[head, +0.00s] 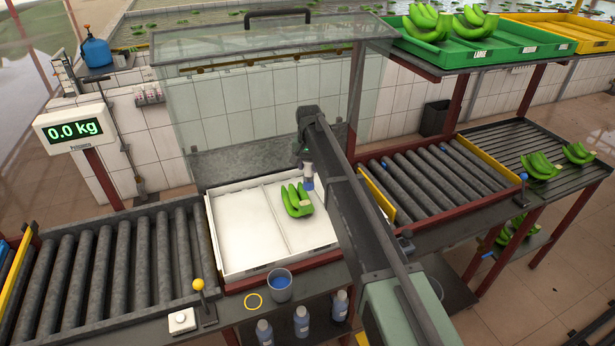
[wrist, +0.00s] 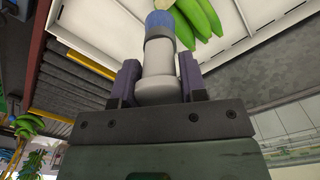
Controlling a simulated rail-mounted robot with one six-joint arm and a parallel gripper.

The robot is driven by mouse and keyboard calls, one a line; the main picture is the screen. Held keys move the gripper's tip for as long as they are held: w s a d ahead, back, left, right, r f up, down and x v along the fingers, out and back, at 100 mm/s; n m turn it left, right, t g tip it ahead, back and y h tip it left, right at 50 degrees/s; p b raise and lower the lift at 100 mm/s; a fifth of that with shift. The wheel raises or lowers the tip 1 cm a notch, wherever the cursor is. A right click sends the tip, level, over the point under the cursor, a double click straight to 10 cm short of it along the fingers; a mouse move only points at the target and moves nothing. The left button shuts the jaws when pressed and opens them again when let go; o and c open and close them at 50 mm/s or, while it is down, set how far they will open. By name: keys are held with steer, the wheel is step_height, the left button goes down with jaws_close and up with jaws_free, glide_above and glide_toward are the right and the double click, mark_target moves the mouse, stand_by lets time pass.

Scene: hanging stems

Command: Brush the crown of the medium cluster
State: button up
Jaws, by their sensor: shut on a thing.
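A green banana cluster (head: 296,200) lies in the right part of the white tray (head: 243,228), its fingers pointing to the back and its pale crown toward the front right. No size label shows on it. My gripper (head: 306,166) is shut on a brush with a pale handle and a blue head (head: 308,184). The brush is just right of the cluster, head down; I cannot tell if it touches. In the wrist view the brush (wrist: 160,68) stands between the jaws (wrist: 160,82), and the cluster (wrist: 200,20) shows beyond it, to the right.
A clear hood (head: 260,95) stands behind the tray. Roller conveyors flank it. More clusters lie on the right rack (head: 500,140) and in the green LARGE tray (head: 475,57).

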mark_target(307, 180)
steer(key=shift+f, duration=0.1)
steer(key=f+b, duration=0.2)
steer(key=a+f+b, duration=0.1)
steer(key=b, duration=0.1)
steer(key=f+b, duration=0.2)
steer(key=shift+s+a+f, duration=0.15)
steer(key=shift+s+f, duration=0.1)
steer(key=shift+f, duration=0.1)
steer(key=shift+f+b, duration=0.5)
steer(key=shift+f, duration=0.05)
stand_by(0.9)
steer(key=shift+w+d, duration=0.2)
steer(key=shift+d, duration=0.35)
stand_by(0.4)
steer(key=shift+a, duration=0.1)
steer(key=shift+s+a, duration=0.25)
steer(key=shift+a, duration=0.2)
steer(key=shift+s+a, duration=0.2)
steer(key=shift+a, duration=0.25)
